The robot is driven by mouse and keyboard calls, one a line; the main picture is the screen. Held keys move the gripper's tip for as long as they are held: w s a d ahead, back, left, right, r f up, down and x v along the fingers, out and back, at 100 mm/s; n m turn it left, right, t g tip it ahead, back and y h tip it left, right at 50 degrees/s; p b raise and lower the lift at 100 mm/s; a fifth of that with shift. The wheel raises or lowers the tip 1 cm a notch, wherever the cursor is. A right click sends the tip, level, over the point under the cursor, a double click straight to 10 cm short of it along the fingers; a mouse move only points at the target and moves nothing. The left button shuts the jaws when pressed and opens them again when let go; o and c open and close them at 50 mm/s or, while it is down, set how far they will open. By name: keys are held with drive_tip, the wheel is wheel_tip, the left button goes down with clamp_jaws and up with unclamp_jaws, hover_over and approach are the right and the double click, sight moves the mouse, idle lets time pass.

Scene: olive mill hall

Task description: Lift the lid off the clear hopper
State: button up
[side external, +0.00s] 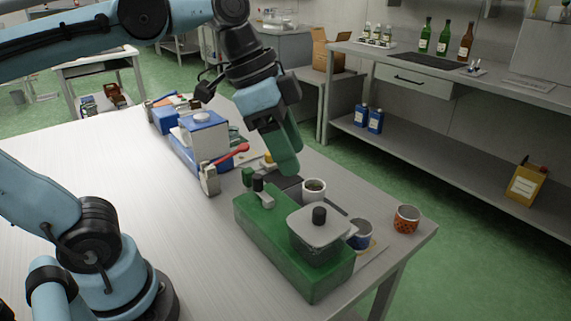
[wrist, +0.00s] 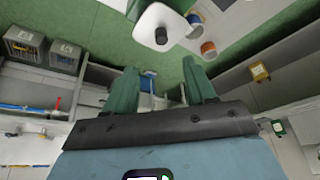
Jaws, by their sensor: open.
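The clear hopper (side external: 316,252) sits on the right end of a green machine (side external: 270,238) on the table. Its pale square lid (side external: 335,233) rests on top, with a black knob (side external: 320,215) in the middle. In the wrist view the lid (wrist: 150,18) and knob (wrist: 161,36) show near the top, beyond my fingertips. My gripper (side external: 284,168) is above the table, up and left of the lid and apart from it. In the wrist view the two green fingers of my gripper (wrist: 160,68) are spread with nothing held between them.
A white cup (side external: 314,189), a blue cup (side external: 360,234) and an orange cup (side external: 406,218) stand around the hopper. A blue-and-white machine (side external: 203,136) with a red lever (side external: 232,155) stands farther left. The table's left part (side external: 120,190) is bare.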

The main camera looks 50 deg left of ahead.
hover_over(319, 210)
drive_tip(key=s+a, duration=0.2)
drive_tip(key=f, duration=0.6)
drive_tip(key=shift+d, duration=0.25)
drive_tip(key=shift+x, duration=2.65)
drive_tip(key=shift+w+a, duration=0.1)
drive_tip(key=shift+c, duration=0.5)
clamp_jaws()
